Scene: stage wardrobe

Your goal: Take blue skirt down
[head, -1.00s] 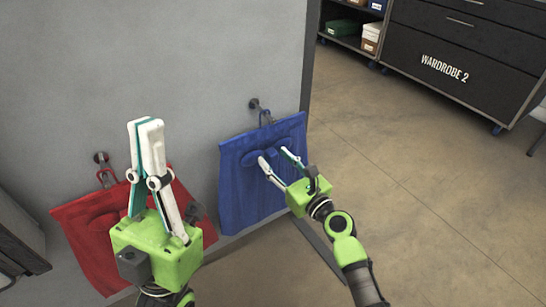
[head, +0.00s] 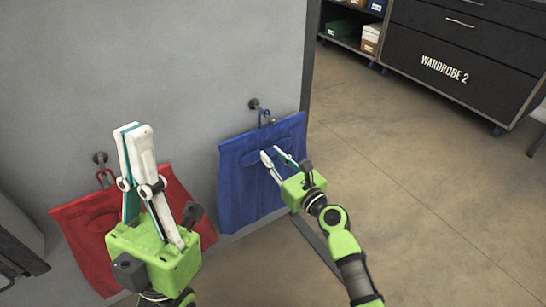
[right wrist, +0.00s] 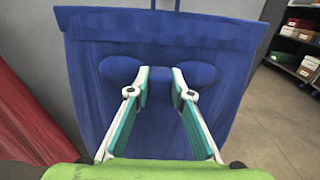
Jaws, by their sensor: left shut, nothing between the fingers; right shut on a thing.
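The blue skirt (head: 240,190) hangs from a hook (head: 255,104) on the grey wall, its loop still on the hook. It fills much of the right wrist view (right wrist: 85,85). My right gripper (head: 272,155) is shut on the skirt's upper middle; in the right wrist view its fingertips (right wrist: 158,76) pinch the cloth between two rounded bulges. My left gripper (head: 133,128) is shut and empty, pointing up in front of the red skirt (head: 85,225), which hangs from another hook at the left and is partly hidden by my left arm.
A dark drawer unit marked WARDROBE 2 (head: 455,50) and a shelf with boxes (head: 370,38) stand at the back right. The wall's edge (head: 307,70) is just right of the blue skirt. The floor (head: 420,180) on the right is open.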

